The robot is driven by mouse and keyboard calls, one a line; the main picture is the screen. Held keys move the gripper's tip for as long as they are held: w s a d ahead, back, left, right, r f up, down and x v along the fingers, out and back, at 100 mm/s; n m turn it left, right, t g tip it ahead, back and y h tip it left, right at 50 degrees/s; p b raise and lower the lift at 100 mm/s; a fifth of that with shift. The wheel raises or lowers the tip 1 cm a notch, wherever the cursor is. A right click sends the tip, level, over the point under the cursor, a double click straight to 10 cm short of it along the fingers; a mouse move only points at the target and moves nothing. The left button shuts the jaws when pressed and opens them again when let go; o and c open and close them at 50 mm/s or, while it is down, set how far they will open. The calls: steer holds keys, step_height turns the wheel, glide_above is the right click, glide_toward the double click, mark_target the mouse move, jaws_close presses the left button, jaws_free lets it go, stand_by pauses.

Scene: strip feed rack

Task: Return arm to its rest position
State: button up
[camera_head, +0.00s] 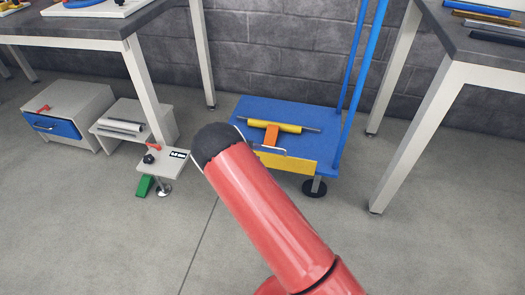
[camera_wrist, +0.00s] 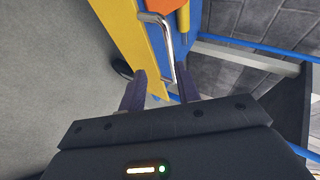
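My red arm reaches from the bottom of the head view toward a blue cart, and its dark rounded joint hides my gripper there. In the wrist view my gripper (camera_wrist: 160,72) has its two dark fingers spread apart. A silver bar handle (camera_wrist: 168,45) on the cart's yellow front (camera_wrist: 128,35) shows just beyond the fingers. The handle's near end appears between the fingertips; I cannot tell whether they touch it. Nothing is clearly gripped. The handle also shows in the head view (camera_head: 268,151), beside my arm.
The blue cart (camera_head: 252,108) carries a yellow roller (camera_head: 283,126) and an orange block (camera_head: 271,136). Left are a grey cabinet with a blue drawer (camera_head: 56,127), a small stand (camera_head: 165,162) and a green pedal (camera_head: 145,186). Workbenches stand on both sides. The front floor is clear.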

steer(key=shift+s+a+r, duration=0.1)
steer(key=shift+s+a, duration=0.15)
steer(key=shift+a, duration=0.05)
steer(key=s+d+r+m+g+y, duration=0.1)
steer(key=s+d+r+m, duration=0.3)
steer(key=r+m, duration=0.4)
steer(key=s+d+r+m+g, duration=0.2)
steer(key=s+d+r+m, duration=0.25)
steer(key=r+m, duration=0.35)
steer(key=s+d+r+m+g+y, duration=0.1)
steer(key=s+d+r+m, duration=0.35)
steer(key=r+m, duration=0.4)
steer(key=s+r+m+y, duration=0.3)
steer(key=s+r+m, duration=0.2)
steer(key=s+m, duration=0.7)
steer(key=s+r+m+t+y, duration=0.1)
steer(key=s+r+m+y, duration=0.2)
steer(key=s+m, duration=0.8)
steer(key=s+r, duration=0.2)
steer(key=s, duration=0.2)
steer(key=shift+s+d+m, duration=0.15)
steer(key=shift+s+m, duration=0.05)
steer(key=shift+m, duration=0.15)
